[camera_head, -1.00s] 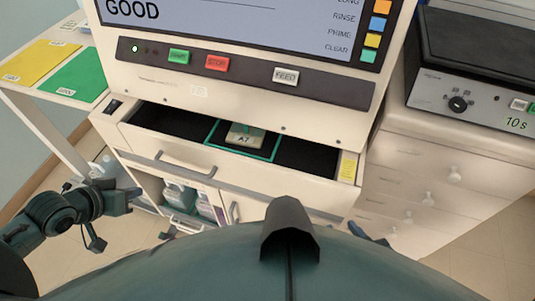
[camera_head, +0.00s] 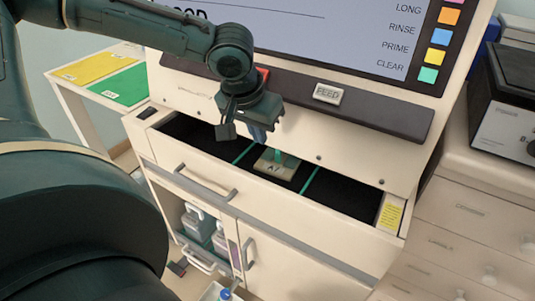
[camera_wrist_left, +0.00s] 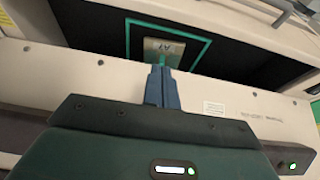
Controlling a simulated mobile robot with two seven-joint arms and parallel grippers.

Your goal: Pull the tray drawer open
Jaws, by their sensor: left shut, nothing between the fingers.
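The tray drawer (camera_head: 190,165) is a cream front on the staining machine with a dark interior showing above it, so it stands partly open. Its bar handle (camera_head: 205,184) is on the front, to the left, with nothing on it. A pale block marked A7 (camera_head: 276,165) sits in a green-outlined slot in the drawer; it also shows in the left wrist view (camera_wrist_left: 164,50). My left gripper (camera_head: 256,133) is in front of the button panel, above the drawer, apart from the handle. Its blue fingers (camera_wrist_left: 162,84) are shut and empty. My right gripper is out of view.
A button panel with a FEED button (camera_head: 328,93) and a screen (camera_head: 360,40) are above the drawer. A shelf with bottles (camera_head: 198,222) is below. A side table with yellow and green mats (camera_head: 122,87) is at left, a drawer cabinet (camera_head: 455,215) at right.

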